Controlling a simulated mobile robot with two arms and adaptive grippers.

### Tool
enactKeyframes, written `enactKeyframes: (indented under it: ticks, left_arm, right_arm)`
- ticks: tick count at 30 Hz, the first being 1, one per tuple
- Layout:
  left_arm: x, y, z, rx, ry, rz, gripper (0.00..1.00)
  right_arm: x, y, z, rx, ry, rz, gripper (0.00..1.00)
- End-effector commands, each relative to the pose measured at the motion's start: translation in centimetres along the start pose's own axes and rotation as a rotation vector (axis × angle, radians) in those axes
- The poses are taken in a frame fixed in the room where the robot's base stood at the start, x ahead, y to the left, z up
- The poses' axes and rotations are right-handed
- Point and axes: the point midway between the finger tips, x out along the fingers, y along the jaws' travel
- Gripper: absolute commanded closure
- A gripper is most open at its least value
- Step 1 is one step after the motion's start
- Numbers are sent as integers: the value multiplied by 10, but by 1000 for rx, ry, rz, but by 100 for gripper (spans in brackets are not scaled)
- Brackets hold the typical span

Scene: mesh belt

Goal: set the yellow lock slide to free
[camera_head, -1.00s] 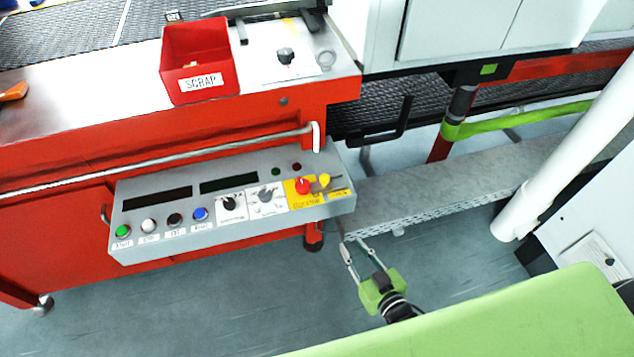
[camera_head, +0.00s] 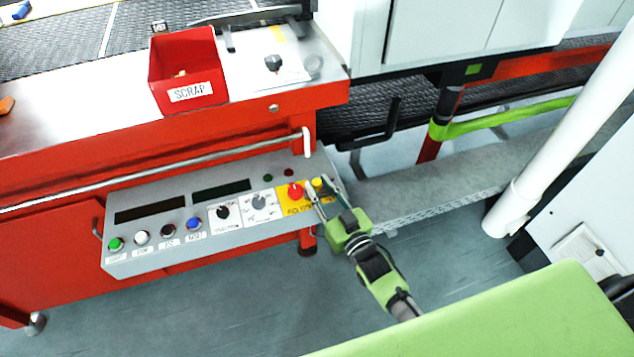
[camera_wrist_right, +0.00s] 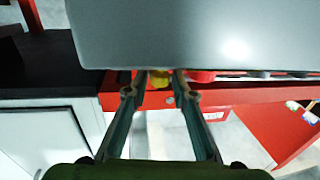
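The yellow lock slide (camera_head: 318,184) is a small yellow knob on a yellow plate at the right end of the grey control panel (camera_head: 150,262). My right gripper (camera_head: 320,186) is at this end of the panel, with its fingers apart on either side of the knob. In the right wrist view the yellow knob (camera_wrist_right: 158,76) shows between the two fingertips (camera_wrist_right: 160,84), with small gaps. The slide's track and position marking are partly hidden by the fingers, so I cannot tell its setting. My left gripper is not in view.
A red knob (camera_head: 295,190) sits just left of the slide, close to a fingertip. Selector knobs (camera_head: 259,202) and coloured push buttons (camera_head: 193,224) fill the panel further left. A red scrap bin (camera_head: 188,75) stands above. Open floor lies below the panel.

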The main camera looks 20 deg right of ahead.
Motion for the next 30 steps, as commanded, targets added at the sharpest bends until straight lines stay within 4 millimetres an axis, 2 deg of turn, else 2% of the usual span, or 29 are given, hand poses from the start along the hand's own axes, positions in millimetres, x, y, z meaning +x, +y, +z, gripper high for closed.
enactKeyframes:
  ticks: [6,14,17,18,23,30]
  left_arm:
    - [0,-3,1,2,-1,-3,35]
    - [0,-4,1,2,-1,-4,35]
    - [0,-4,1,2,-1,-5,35]
    - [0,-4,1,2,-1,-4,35]
    - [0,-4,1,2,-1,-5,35]
    - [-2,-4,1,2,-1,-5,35]
  right_arm:
    - [16,0,0,0,-1,0,76]
    - [17,0,1,0,-2,0,76]
    - [17,0,1,0,-2,0,97]
    - [17,0,1,0,-2,0,100]
    - [17,1,1,0,-2,-1,100]
    - [12,33,1,-4,-3,0,100]
